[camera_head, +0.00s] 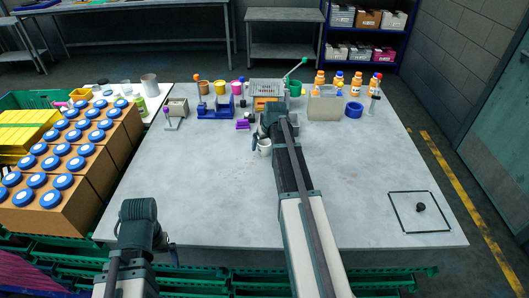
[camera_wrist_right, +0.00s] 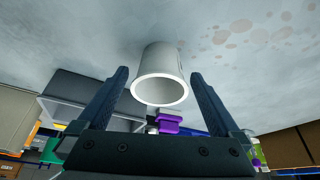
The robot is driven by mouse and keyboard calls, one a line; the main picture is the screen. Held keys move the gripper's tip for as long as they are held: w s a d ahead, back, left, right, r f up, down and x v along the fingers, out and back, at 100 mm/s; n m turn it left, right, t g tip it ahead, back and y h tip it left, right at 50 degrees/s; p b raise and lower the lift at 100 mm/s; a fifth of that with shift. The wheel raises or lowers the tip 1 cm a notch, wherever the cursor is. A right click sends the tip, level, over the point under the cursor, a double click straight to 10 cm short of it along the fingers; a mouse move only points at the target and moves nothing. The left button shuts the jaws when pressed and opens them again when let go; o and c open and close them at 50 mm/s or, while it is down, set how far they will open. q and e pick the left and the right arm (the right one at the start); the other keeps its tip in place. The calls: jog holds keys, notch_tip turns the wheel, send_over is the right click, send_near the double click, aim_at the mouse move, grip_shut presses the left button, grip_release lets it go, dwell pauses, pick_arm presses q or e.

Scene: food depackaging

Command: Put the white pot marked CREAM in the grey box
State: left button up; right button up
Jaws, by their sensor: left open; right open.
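A plain white pot (camera_head: 265,148) stands on the table just below my right gripper (camera_head: 259,138) in the head view. In the right wrist view the white pot (camera_wrist_right: 160,78) lies between the two spread fingers, with a gap on both sides. No marking is readable on it. My right gripper is open and holds nothing. My left gripper (camera_head: 170,248) is open and empty at the table's front left edge. A grey-beige box (camera_head: 324,108) stands at the back right of the table; I cannot tell whether it is the grey box.
A blue holder (camera_head: 215,108) and a purple piece (camera_head: 243,124) are left of my right gripper. A black outlined square (camera_head: 418,226) lies front right. The table's middle left is clear.

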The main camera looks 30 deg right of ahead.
jog(key=shift+b+x, duration=0.6)
jog(key=shift+x, duration=0.55)
pick_arm(q)
jog(key=shift+f, duration=0.95)
pick_arm(e)
jog(key=shift+r, duration=0.1)
jog(key=shift+c, duration=0.2)
jog(key=c, duration=1.3)
pick_arm(q)
jog(key=shift+r, duration=0.1)
